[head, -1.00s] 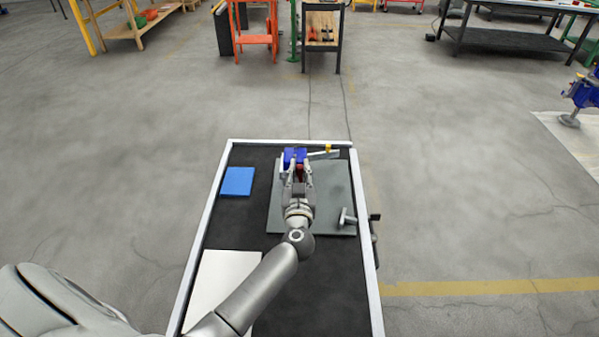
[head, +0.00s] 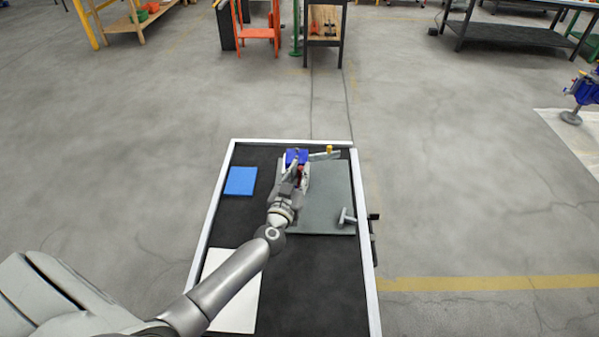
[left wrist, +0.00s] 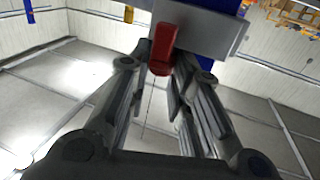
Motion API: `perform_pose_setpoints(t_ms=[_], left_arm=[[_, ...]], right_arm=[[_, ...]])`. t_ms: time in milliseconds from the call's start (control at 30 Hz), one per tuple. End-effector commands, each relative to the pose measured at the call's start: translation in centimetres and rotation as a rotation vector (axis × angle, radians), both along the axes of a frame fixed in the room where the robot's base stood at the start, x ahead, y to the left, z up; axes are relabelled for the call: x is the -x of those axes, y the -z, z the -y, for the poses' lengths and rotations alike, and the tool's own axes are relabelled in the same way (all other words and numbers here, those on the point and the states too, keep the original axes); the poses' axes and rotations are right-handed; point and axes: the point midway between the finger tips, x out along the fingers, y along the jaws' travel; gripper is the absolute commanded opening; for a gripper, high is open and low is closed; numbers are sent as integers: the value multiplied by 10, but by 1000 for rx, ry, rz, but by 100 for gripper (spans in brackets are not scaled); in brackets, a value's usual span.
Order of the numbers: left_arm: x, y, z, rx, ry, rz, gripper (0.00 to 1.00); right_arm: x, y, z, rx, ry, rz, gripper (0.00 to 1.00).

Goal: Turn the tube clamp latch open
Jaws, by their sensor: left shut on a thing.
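The tube clamp (head: 297,156) is a blue block with a grey bar, standing at the back of the grey plate (head: 325,210) on the cart. Its red latch (head: 301,169) shows in front of the block, partly hidden by my gripper. My left gripper (head: 292,177) reaches it from the front left, at an angle. In the left wrist view the red latch (left wrist: 163,48) lies between the fingertips of my left gripper (left wrist: 164,66), which is shut on it. A grey piece of the clamp (left wrist: 225,35) is behind the latch. My right gripper is out of view.
A grey T-shaped part (head: 346,217) sits at the plate's right edge. A bar with a yellow knob (head: 329,150) sticks out right of the clamp. A blue pad (head: 240,181) and a white sheet (head: 235,300) lie on the cart's left side.

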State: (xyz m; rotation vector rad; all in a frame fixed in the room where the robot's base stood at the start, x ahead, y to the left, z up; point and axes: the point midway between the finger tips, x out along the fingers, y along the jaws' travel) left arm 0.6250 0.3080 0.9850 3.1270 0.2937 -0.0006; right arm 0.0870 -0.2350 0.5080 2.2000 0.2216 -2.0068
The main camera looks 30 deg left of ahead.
Motion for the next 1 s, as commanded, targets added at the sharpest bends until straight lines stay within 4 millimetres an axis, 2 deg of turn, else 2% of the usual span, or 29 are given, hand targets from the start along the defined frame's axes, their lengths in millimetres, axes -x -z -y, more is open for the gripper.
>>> perform_pose_setpoints(t_ms=[67,100,267,667,767,1000], left_arm=[[0,-1,0,-2,1,1,0],[0,-1,0,-2,1,1,21],[0,0,0,-2,0,1,40],[5,1,2,-1,0,-1,40],[16,1,4,-1,0,-2,40],[60,1,12,0,0,-3,40]], right_arm=[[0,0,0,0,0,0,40],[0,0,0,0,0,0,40],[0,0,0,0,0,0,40],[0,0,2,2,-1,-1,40],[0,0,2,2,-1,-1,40],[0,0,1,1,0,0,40]])
